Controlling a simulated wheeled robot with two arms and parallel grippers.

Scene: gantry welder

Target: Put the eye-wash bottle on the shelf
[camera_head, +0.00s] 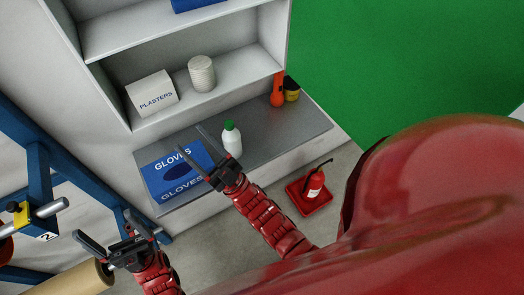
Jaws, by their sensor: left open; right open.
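The eye-wash bottle (232,140), white with a green cap, stands upright on the grey counter (262,138) below the shelves. My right gripper (188,138) is open and empty. Its fingers point to the upper left, over the glove box, and the bottle is just right of them, not between them. The bottle's lower left edge is close to the gripper; I cannot tell whether they touch. My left gripper (101,223) is open and empty at the lower left, away from the counter. The white shelf (236,75) above the counter holds a plasters box and a white roll.
The blue glove box (165,185) lies on the counter's left. The plasters box (152,93) and white roll (202,74) leave bare shelf to the right. An orange flashlight (278,92) stands at the counter's back right. A fire extinguisher (314,184) is on the floor. Blue frame (40,165) at left.

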